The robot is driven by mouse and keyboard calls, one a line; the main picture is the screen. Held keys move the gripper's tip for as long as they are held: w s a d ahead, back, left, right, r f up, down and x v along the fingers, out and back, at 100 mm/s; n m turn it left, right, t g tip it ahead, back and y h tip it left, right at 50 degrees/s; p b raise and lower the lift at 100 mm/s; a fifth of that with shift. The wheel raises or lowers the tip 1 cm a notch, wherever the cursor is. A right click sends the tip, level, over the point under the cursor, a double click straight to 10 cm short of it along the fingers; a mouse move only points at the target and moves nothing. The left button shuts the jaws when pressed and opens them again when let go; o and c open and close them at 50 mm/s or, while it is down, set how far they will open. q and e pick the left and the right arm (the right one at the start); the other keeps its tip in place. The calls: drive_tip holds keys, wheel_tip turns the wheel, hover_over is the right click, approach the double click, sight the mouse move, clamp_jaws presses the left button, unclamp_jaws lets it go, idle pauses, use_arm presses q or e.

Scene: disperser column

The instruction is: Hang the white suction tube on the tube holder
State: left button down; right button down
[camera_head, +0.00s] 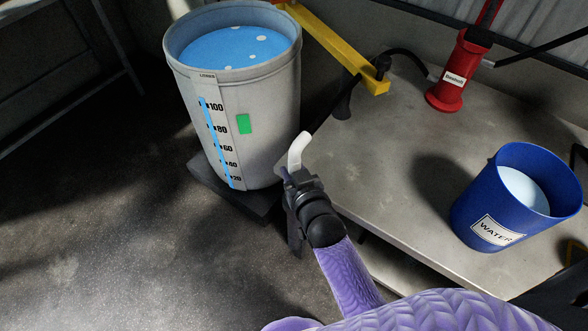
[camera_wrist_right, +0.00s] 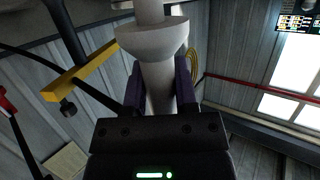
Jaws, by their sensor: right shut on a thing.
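The white suction tube (camera_head: 298,150) is in my right gripper (camera_head: 296,176), with its bent white end sticking up above the fingers. In the right wrist view the white tube (camera_wrist_right: 158,85) runs between the two dark fingers (camera_wrist_right: 158,92), which are shut on it. The gripper is in front of the large grey container's lower right side and near the table's left edge. A yellow bar (camera_head: 335,48) with a dark end piece reaches over the table behind the gripper; it also shows in the wrist view (camera_wrist_right: 78,80). I cannot tell whether it is the tube holder. My left gripper is not in view.
The grey container (camera_head: 270,120) with blue liquid stands on a dark base left of the table (camera_head: 400,170). A red cylinder (camera_head: 458,75) stands on the table's far side. A blue WATER bucket (camera_head: 490,195) is at the right. The table's middle is clear.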

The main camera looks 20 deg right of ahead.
drive_tip(key=shift+f+b, duration=0.85)
drive_tip(key=shift+f, duration=0.2)
drive_tip(key=shift+f+b, duration=1.6)
drive_tip(key=shift+f, duration=0.4)
drive_tip(key=shift+c, duration=1.6)
unclamp_jaws()
drive_tip(key=p+v, duration=0.3)
drive_tip(key=v, duration=0.7)
